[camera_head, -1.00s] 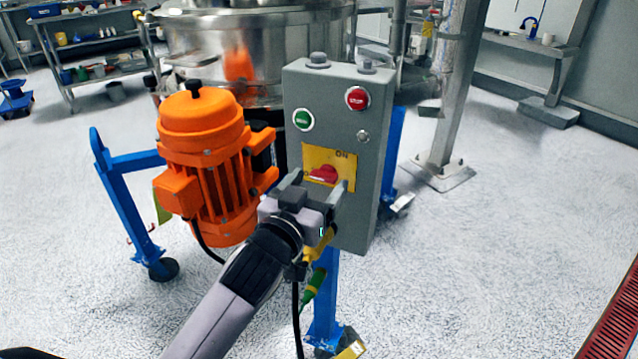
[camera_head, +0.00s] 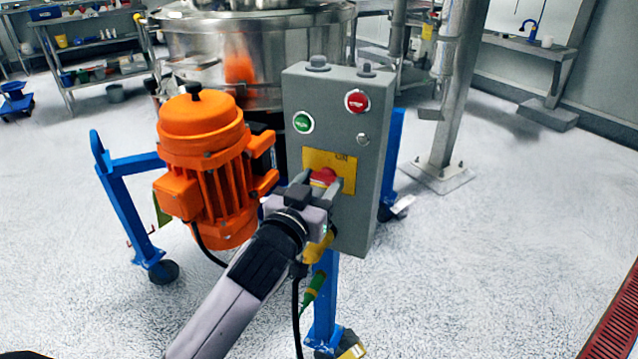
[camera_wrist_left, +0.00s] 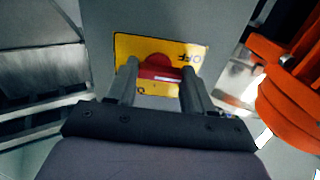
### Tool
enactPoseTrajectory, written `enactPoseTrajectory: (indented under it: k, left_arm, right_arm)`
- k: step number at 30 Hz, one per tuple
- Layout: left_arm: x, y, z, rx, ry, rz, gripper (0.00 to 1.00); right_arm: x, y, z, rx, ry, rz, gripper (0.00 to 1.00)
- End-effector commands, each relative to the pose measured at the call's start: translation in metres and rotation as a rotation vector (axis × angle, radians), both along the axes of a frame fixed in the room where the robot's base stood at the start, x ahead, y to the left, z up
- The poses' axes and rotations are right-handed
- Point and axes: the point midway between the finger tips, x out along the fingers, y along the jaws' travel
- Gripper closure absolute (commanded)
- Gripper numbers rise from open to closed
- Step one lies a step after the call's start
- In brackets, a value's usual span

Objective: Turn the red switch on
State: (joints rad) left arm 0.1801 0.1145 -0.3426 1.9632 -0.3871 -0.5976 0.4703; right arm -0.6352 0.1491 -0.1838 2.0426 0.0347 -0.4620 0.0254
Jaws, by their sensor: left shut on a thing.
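The red switch (camera_head: 324,176) sits on a yellow plate (camera_head: 345,166) on the front of a grey control box (camera_head: 350,220). My left gripper (camera_head: 318,184) is at the switch, with one finger on either side of it. In the left wrist view the gripper (camera_wrist_left: 158,85) is shut on the red switch (camera_wrist_left: 155,66), and its fingers hide part of the knob. The yellow plate (camera_wrist_left: 125,48) shows the word OFF there, upside down. The knob's exact turn is hard to tell. My right gripper is not in view.
A green button (camera_head: 303,122) and a red stop button (camera_head: 357,101) are above the switch. An orange motor (camera_head: 205,165) stands close left of the box. A blue wheeled frame (camera_head: 125,210) and a steel vessel (camera_head: 270,60) are behind. The floor at right is clear.

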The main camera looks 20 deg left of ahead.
Motion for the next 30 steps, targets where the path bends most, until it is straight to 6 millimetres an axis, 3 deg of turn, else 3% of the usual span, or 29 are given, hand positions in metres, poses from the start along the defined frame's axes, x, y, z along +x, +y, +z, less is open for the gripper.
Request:
enactPoseTrajectory:
  k: [11, 30]
  left_arm:
    - [0.0, 0.0, 0.004, 0.236, -0.021, 0.0, 0.79]
    - [0.0, -0.001, 0.005, 0.843, -0.087, -0.001, 0.79]
  right_arm:
    - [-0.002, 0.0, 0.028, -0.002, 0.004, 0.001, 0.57]
    - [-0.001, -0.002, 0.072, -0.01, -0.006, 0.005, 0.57]
